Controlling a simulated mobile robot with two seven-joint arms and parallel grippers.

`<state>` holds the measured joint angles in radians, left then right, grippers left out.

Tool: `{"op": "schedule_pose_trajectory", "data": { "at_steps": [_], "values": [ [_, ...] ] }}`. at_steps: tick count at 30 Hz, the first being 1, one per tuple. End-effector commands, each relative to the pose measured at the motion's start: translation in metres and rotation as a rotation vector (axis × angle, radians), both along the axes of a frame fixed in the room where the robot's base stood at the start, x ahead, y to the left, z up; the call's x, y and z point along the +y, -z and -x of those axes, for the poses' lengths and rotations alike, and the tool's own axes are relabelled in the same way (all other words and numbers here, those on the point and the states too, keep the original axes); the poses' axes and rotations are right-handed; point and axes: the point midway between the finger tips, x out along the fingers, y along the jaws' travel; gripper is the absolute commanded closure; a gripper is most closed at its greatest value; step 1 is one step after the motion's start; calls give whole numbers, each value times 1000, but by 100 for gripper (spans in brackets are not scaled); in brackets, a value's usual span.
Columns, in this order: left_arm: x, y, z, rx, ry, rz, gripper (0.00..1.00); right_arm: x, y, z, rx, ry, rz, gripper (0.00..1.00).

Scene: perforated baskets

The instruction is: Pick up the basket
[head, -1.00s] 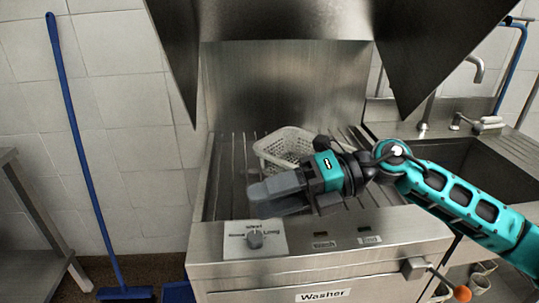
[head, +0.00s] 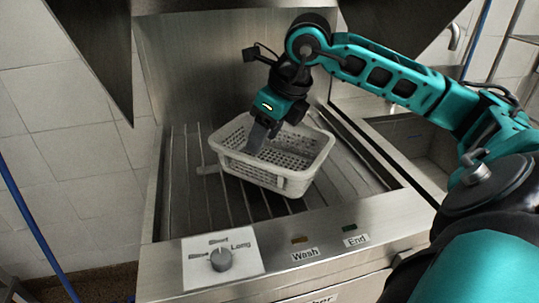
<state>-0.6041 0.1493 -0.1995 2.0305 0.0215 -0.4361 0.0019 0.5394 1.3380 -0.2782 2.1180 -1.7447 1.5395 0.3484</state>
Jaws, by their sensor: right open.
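The basket (head: 285,180) is a white perforated plastic tub with an open top. It sits upright, set at an angle, on the slatted rack of the washer. My right gripper (head: 254,146) is open and points down, with its fingers at the basket's left part. The fingers overlap the inside of the basket in the head view. I cannot tell whether they straddle a wall or touch it. My left gripper is not in view.
The washer's rack (head: 190,200) has free room left of the basket. The front panel (head: 300,255) carries a dial (head: 221,258). A steel hood (head: 85,50) hangs above. A sink (head: 425,145) lies to the right, and a blue pole (head: 35,235) stands at left.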

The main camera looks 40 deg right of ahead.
Motion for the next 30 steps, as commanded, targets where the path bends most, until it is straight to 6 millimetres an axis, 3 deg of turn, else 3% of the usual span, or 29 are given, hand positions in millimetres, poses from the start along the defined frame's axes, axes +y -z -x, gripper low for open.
{"op": "schedule_pose_trajectory", "data": {
  "at_steps": [18,27,30],
  "values": [
    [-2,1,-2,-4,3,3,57,13,67,-27,2,-1,-4,49],
    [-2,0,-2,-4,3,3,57,13,70,-29,0,-1,-2,49],
    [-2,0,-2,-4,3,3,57,13,70,-29,0,-1,-2,59]
  ]
}}
